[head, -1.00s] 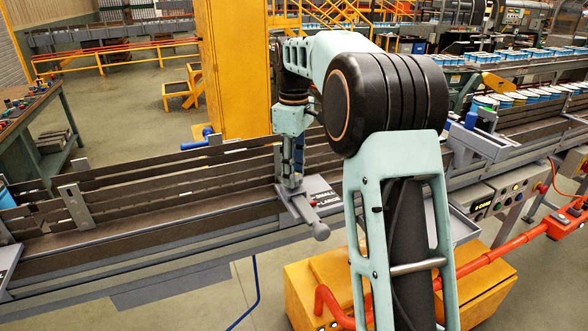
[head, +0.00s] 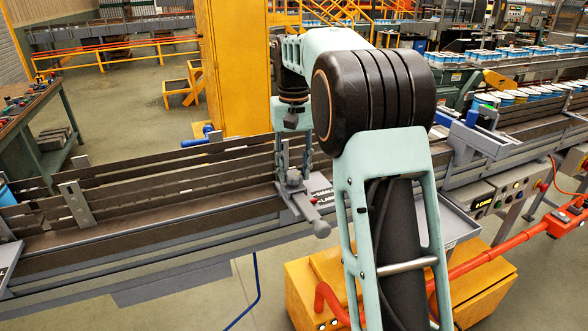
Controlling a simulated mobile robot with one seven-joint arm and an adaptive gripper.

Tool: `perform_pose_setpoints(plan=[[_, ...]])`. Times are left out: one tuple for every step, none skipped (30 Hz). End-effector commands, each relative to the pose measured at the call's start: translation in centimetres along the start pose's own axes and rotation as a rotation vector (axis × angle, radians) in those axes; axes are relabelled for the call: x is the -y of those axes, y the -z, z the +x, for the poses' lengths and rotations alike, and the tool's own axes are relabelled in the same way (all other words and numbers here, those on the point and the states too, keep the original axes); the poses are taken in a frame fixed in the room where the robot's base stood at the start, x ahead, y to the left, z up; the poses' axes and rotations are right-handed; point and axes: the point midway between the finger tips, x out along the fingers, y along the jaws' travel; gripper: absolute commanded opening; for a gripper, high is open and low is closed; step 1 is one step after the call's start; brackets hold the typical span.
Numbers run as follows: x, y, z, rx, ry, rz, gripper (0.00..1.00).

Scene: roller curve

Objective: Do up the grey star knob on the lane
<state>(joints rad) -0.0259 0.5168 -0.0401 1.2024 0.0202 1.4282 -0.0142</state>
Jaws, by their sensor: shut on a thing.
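The grey star knob (head: 294,178) sits on a grey bracket on the near edge of the conveyor lane, beside a dark label plate (head: 320,192) reading SMALL and LARGE. My gripper (head: 294,174) points straight down over it, one finger on each side, shut on the knob. The fingertips partly cover the knob, so its seating on the bracket cannot be seen. A grey bar (head: 306,208) with a rounded end runs from the bracket toward the front of the lane.
The lane (head: 150,225) has dark guide rails (head: 170,180) along its far side and an upright metal plate (head: 76,205) at left. A yellow column (head: 235,70) stands behind. My arm hides part of the lane right of the knob. A control box (head: 490,198) is at right.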

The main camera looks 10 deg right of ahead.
Motion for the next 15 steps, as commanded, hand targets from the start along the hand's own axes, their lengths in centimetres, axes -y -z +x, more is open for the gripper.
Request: perform_pose_setpoints(plan=[[0.03,0.34,-0.73,-0.018,0.000,0.043,0.09],[0.03,0.34,-0.74,-0.019,0.000,0.072,0.09],[0.03,0.35,-0.75,-0.019,0.000,0.109,0.09],[0.05,0.36,-0.76,-0.019,0.000,0.138,0.09],[0.08,0.36,-0.76,-0.019,0.001,0.166,0.09],[0.09,0.36,-0.76,-0.019,0.001,0.204,0.09],[0.09,0.37,-0.76,-0.020,0.002,0.232,0.09],[0.08,0.37,-0.76,-0.020,0.002,0.261,0.09],[0.07,0.37,-0.77,-0.020,0.003,0.299,0.09],[0.08,0.37,-0.77,-0.020,0.003,0.326,0.09],[0.10,0.38,-0.77,-0.020,0.004,0.353,0.09],[0.12,0.38,-0.77,-0.020,0.004,0.389,0.09],[0.13,0.38,-0.77,-0.020,0.004,0.414,0.09],[0.13,0.38,-0.77,-0.020,0.004,0.440,0.09],[0.12,0.39,-0.77,-0.020,0.004,0.473,0.09]])
